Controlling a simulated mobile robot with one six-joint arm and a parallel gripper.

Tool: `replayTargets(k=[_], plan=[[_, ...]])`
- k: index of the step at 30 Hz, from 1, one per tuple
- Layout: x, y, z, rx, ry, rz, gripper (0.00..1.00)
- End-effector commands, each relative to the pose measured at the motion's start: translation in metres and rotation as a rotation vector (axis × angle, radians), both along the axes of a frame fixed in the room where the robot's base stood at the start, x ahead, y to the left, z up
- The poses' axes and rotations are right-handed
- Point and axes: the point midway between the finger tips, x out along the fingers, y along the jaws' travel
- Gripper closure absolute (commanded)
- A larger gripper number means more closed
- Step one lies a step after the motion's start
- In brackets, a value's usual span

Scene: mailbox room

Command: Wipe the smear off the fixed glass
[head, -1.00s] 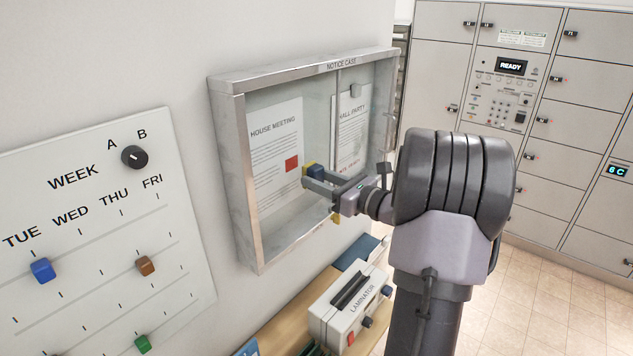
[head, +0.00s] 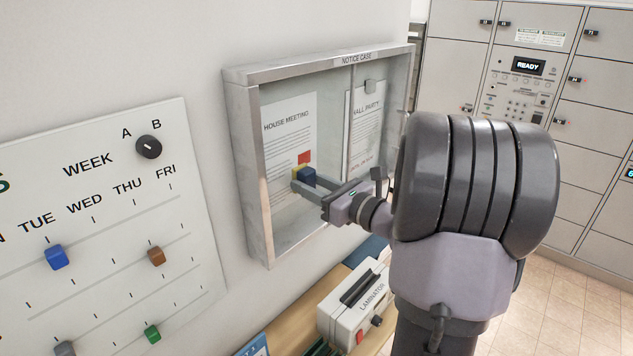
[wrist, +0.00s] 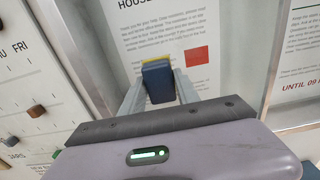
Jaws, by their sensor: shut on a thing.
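The notice case (head: 250,170) hangs on the wall, with a metal frame and a glass front. Its left pane (head: 330,125) covers a "HOUSE MEETING" sheet (head: 288,120) with a red square. My gripper (head: 304,182) is shut on a dark blue block with a yellow pad (head: 307,175), held in front of the left pane just below the red square. In the wrist view the block (wrist: 158,84) sits between my fingers, its yellow edge towards the glass, left of the red square. I cannot tell whether the pad touches the glass. No smear shows clearly.
A week board (head: 100,230) with knobs and a dial is on the wall at left. A laminator (head: 355,305) stands on a shelf below the case. Grey lockers (head: 455,75) fill the back right. Tiled floor (head: 560,310) is clear at right.

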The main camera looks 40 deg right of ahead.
Motion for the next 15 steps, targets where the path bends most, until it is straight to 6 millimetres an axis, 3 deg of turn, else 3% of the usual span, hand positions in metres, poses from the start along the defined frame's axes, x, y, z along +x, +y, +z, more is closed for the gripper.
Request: replayTargets(k=[7, 15], plan=[[-0.002, 0.028, 0.0, -0.001, 0.0, 0.001, 0.95], [-0.002, 0.032, 0.011, -0.001, 0.0, 0.001, 0.95]])
